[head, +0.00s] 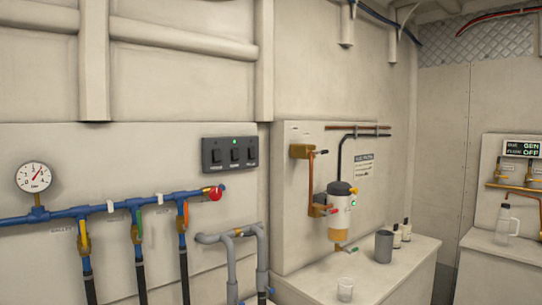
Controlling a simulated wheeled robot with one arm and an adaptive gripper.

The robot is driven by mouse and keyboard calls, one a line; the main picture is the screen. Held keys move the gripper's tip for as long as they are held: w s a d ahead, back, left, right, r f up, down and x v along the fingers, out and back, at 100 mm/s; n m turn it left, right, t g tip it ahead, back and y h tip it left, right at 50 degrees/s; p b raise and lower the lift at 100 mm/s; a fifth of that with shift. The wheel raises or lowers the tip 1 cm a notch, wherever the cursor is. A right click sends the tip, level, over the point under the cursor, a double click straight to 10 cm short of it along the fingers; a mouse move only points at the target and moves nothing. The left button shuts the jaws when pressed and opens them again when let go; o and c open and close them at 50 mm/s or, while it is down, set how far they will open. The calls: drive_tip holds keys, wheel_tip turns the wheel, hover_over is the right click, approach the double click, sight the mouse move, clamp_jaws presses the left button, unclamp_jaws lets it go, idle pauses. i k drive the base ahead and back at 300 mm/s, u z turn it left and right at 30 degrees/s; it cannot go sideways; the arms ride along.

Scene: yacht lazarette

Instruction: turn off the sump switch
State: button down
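A dark switch panel (230,154) is mounted on the pale wall at the middle of the head view, above the blue pipes. It carries three black rocker switches: a left one (216,156), a middle one (235,155) and a right one (251,154). A small green light (234,141) is lit above the middle switch. The labels under the switches are too small to read surely, so I cannot tell which one is the sump switch. The rocker positions are not clear either. My gripper is not in view.
A blue pipe manifold (65,214) with a gauge (33,177), coloured levers and a red knob (215,194) runs below the panel. Grey pipes (231,238) stand lower right. A filter unit (341,212) hangs above a counter (405,262) holding a grey cup (383,246), glass and bottles.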

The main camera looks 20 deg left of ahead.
sight(235, 151)
drive_tip(key=u, duration=0.15)
drive_tip(key=i, duration=0.65)
drive_tip(key=u, duration=0.85)
drive_tip(key=i, duration=0.35)
drive_tip(key=u, duration=0.3)
